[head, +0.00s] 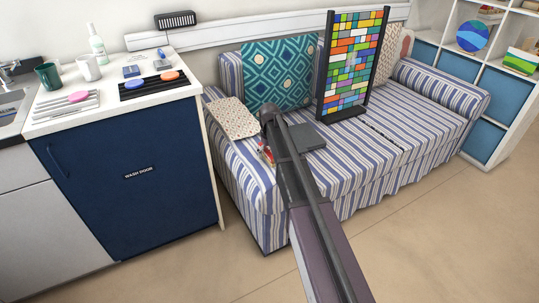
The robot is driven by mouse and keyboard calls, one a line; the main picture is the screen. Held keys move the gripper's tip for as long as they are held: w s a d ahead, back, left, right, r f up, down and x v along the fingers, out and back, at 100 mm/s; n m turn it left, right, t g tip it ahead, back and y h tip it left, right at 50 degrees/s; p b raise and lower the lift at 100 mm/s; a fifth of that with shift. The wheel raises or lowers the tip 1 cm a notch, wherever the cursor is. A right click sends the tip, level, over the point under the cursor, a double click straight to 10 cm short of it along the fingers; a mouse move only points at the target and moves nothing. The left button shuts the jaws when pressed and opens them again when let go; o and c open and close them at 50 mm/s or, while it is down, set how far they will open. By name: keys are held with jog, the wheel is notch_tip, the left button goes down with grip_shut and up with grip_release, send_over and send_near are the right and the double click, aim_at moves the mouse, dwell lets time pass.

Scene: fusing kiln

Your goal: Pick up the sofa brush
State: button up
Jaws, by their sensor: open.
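I cannot make out the sofa brush for certain. A small red and white item (266,154) lies on the striped sofa (425,105), right beside my arm and partly covered by it. It is too small to tell what it is. My dark arm rises from the bottom of the head view and reaches over the front left of the sofa. I cannot pick out my gripper's fingers; my own arm may hide them. A flat dark grey object (308,137) lies on the seat just right of my arm.
A colourful tile panel in a black frame (350,65) stands on the sofa. A teal cushion (280,72) and a speckled cushion (232,118) are at its left. A white counter (60,120) over a blue door stands left; shelves (510,105) stand right. The right seat is mostly clear.

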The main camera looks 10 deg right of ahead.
jog(key=shift+c, duration=0.2)
jog(key=c, duration=1.3)
jog(key=shift+r, duration=0.15)
notch_tip(320, 180, up, 3)
jog(key=p, duration=0.3)
jog(key=shift+r+p, duration=0.2)
jog(key=shift+p, duration=0.15)
jog(key=s, duration=0.5)
jog(key=s+r+p, duration=0.1)
jog(key=s, duration=1)
jog(key=shift+r, duration=0.15)
